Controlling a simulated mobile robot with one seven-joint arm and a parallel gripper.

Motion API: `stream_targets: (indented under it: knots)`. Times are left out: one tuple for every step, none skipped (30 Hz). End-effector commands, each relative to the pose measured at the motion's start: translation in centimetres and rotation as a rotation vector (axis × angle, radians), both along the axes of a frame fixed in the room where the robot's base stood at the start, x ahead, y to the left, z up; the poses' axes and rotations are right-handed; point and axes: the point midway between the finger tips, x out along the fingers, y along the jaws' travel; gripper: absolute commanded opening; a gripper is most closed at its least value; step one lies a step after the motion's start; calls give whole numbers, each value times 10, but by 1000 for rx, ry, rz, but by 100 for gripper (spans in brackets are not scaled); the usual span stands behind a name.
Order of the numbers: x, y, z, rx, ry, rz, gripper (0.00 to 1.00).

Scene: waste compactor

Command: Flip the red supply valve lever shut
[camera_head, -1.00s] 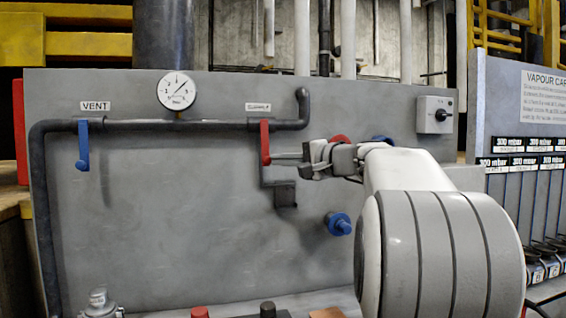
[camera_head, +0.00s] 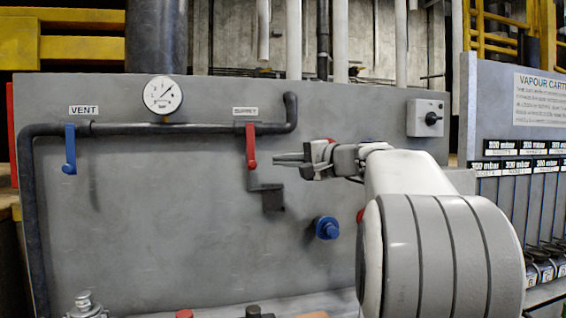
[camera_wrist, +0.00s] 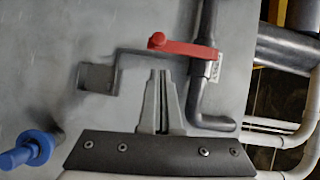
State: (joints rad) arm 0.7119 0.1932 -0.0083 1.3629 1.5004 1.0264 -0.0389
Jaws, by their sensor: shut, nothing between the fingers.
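The red supply lever (camera_head: 251,146) hangs straight down from the dark pipe under the supply label, in the head view. In the wrist view the red lever (camera_wrist: 185,47) lies across the picture just beyond the fingertips, its rounded end at the left. My gripper (camera_head: 276,159) is shut and empty, just right of the lever's lower end, with a small gap in the head view. In the wrist view my gripper (camera_wrist: 160,75) points toward the lever, and no contact shows.
A blue vent lever (camera_head: 70,148) hangs at the left. A pressure gauge (camera_head: 163,95) sits above the pipe (camera_head: 190,129). A grey bracket box (camera_head: 273,199) and a blue knob (camera_head: 326,228) are below right of the red lever. The panel left of the lever is bare.

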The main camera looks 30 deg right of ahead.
Motion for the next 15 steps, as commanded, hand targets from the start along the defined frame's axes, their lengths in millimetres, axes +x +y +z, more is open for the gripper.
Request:
stream_targets:
  knots:
    - [-6, -2, 2, -1, -1, -3, 0]
    - [-15, -6, 3, -1, 0, -5, 0]
    - [-26, -9, 5, -1, -1, -6, 0]
    - [-32, -11, 5, 0, 0, -4, 0]
    - [-39, -13, 6, 0, -1, -5, 0]
    - [-48, -16, 7, 1, 0, -5, 0]
    - [-54, -17, 8, 0, 0, -4, 0]
    - [-59, -19, 8, 0, 0, -3, 0]
    - [-67, -21, 9, 0, 0, -4, 0]
    - [-72, -23, 9, 0, 0, -4, 0]
    - [-76, -24, 9, 0, 0, -4, 0]
    - [-81, -25, 10, 0, 0, -2, 0]
    - [-84, -26, 10, 0, 0, -2, 0]
    - [-87, -27, 10, 0, 0, -2, 0]
    - [-90, -28, 10, 0, 0, -2, 0]
